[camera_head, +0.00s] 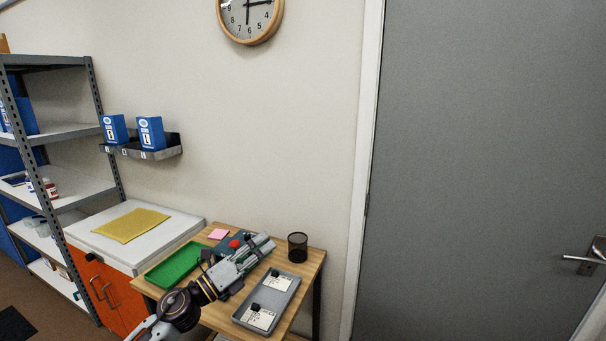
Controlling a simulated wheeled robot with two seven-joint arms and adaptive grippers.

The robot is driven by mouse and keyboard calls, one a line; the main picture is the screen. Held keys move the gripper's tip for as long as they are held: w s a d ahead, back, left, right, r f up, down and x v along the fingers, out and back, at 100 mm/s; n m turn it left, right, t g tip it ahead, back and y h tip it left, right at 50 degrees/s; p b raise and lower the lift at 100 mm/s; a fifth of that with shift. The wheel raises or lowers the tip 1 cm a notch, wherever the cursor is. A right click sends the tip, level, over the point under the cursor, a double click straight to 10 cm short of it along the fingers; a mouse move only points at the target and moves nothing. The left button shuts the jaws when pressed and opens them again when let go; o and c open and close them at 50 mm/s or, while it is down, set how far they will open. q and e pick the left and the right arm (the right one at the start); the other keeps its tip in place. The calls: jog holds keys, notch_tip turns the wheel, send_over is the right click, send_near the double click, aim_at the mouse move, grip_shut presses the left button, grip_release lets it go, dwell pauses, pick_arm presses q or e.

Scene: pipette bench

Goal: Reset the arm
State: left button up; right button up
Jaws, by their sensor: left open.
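My left arm comes in from the bottom left and reaches over the wooden table (313,262). My left gripper (268,241) is open above the table's back part, between a green tray (172,268) on its left and a grey tray (291,291) on its right. No object shows between its fingers. The grey tray holds white labelled cards with small dark items on them. A red round thing (234,244) shows just behind the gripper on a dark base. My right gripper is not in view.
A black mesh cup (298,247) stands at the table's back right, close to the gripper. A pink note (218,234) lies at the back. An orange cabinet (122,301) with a yellow cloth (132,225) on top adjoins the left. A grey door (480,150) fills the right.

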pick_arm(q)
jog(key=s+a+f+n+t+y, duration=0.1)
jog(key=s+a+f+n+y, duration=0.2)
jog(key=a+f+n+y, duration=0.7)
jog(key=s+a+f+n+y, duration=0.3)
jog(key=n+y, duration=0.3)
jog(key=n, duration=0.9)
jog(key=s+d+f+n+g+h, duration=0.1)
jog(key=s+f+n+g, duration=0.3)
jog(key=s+f+g, duration=0.55)
jog(key=s+d+f+n+g, duration=0.15)
jog(key=s+f+n, duration=0.35)
jog(key=s, duration=0.9)
jog(key=s+a+f+m+g, duration=0.1)
jog(key=a+f, duration=0.1)
jog(key=f, duration=1.5)
jog(key=s+a+f+m+g, duration=0.1)
jog(key=f, duration=1.6)
jog(key=s+a+f, duration=0.4)
jog(key=s+f, duration=0.5)
jog(key=s, duration=0.1)
jog(key=s+a+f+g, duration=0.1)
jog(key=s+a+f, duration=0.3)
jog(key=s+f, duration=0.6)
jog(key=shift+s+a+y, duration=0.15)
jog(key=shift+y, duration=0.25)
